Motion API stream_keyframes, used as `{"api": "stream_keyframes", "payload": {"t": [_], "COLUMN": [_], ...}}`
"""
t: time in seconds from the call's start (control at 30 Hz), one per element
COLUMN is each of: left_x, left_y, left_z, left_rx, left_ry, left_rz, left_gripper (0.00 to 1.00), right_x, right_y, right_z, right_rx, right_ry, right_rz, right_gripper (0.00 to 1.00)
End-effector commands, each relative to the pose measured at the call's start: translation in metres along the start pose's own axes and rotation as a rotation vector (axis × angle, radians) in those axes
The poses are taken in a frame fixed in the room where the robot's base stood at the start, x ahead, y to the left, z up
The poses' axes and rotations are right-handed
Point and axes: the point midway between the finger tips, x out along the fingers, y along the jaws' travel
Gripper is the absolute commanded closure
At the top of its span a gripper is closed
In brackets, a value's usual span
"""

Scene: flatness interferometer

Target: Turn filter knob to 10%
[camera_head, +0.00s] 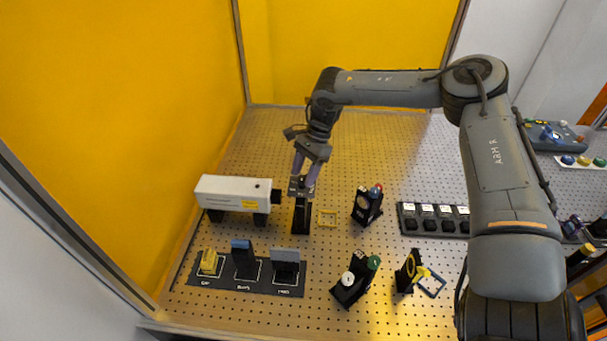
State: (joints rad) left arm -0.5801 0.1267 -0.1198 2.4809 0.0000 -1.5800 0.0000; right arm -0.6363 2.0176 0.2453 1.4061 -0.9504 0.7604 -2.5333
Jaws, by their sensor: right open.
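My right gripper (302,188) points down with its fingers at the top of a black upright stand (301,217), just right of the white box-shaped unit (233,193). It is open. The fingers cover the top of this stand, so I cannot tell whether they touch it. I cannot make out a filter knob or a 10% mark; if the knob is on this stand, the fingers hide it. My left gripper is not in view.
Black mounts with coloured knobs stand right (367,205) and front (354,279). A ring mount (408,270) stands front right. A labelled mat (220,276) holds several blocks at front left. A black switch strip (410,226) lies right. The perforated board's back is clear; yellow panels close it in.

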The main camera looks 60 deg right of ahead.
Motion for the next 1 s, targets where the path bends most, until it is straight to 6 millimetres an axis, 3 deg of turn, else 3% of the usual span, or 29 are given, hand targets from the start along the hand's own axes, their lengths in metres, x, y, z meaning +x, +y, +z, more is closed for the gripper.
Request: {"api": "stream_keyframes", "payload": {"t": [0.4, 0.77, 1.0], "left_x": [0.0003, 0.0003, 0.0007], "left_y": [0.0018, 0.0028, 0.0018], "left_z": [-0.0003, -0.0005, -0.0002], "left_rx": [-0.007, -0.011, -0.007], "left_ry": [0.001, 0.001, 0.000], "left_rz": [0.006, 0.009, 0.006], "left_gripper": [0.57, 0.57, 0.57], "right_x": [0.0069, 0.0068, 0.0067], "right_y": [-0.0001, 0.0000, 0.0002], "right_z": [-0.0002, -0.0002, 0.0000], "right_rx": [0.000, 0.001, 0.015], "right_ry": [0.001, 0.000, -0.001], "right_rz": [-0.001, -0.001, -0.007], "right_gripper": [0.48, 1.00, 1.00]}}
